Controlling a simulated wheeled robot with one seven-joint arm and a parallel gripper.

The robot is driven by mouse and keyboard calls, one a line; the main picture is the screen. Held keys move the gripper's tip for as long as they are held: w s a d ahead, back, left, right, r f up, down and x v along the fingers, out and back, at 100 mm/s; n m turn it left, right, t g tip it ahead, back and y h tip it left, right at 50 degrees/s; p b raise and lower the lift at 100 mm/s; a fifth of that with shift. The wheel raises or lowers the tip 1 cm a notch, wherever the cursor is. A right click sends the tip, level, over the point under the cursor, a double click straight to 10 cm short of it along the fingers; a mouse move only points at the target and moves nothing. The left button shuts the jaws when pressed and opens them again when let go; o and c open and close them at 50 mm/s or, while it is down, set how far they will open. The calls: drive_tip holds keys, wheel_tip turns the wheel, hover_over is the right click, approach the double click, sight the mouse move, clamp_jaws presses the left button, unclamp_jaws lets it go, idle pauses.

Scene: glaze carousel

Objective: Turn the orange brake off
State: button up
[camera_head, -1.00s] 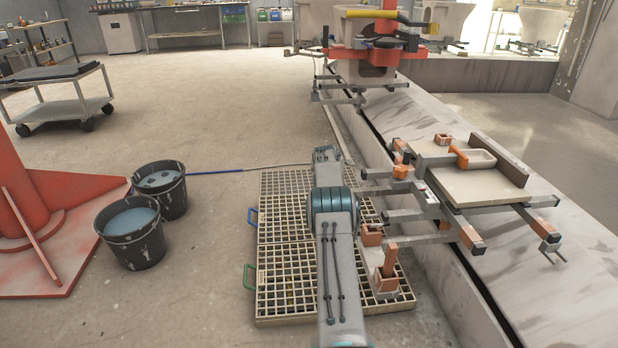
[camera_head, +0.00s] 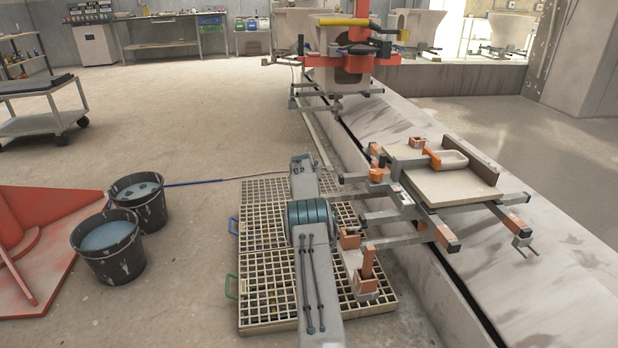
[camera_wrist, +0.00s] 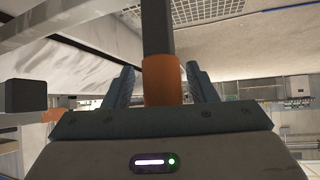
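In the wrist view, an orange sleeve (camera_wrist: 162,80) on a dark bar stands between the two dark fingers of my gripper (camera_wrist: 161,84). Narrow gaps show on both sides of the sleeve, so the fingers look open around it. How deep it sits between them is hard to judge. My gripper is not discernible there. I cannot tell which part is the brake.
A slotted floor grate (camera_head: 262,262) lies under my arm. Two dark buckets (camera_head: 108,262) stand to the left, beside a red base (camera_head: 45,250). A sloped concrete kerb (camera_head: 480,285) runs along the right. A red hub with arms (camera_head: 355,62) stands behind. Open floor lies at upper left.

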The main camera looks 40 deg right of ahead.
drive_tip(key=shift+a+r, duration=0.3)
drive_tip(key=p+v, duration=0.4)
drive_tip(key=v, duration=0.9)
drive_tip(key=shift+s, duration=0.25)
drive_tip(key=shift+d, duration=0.1)
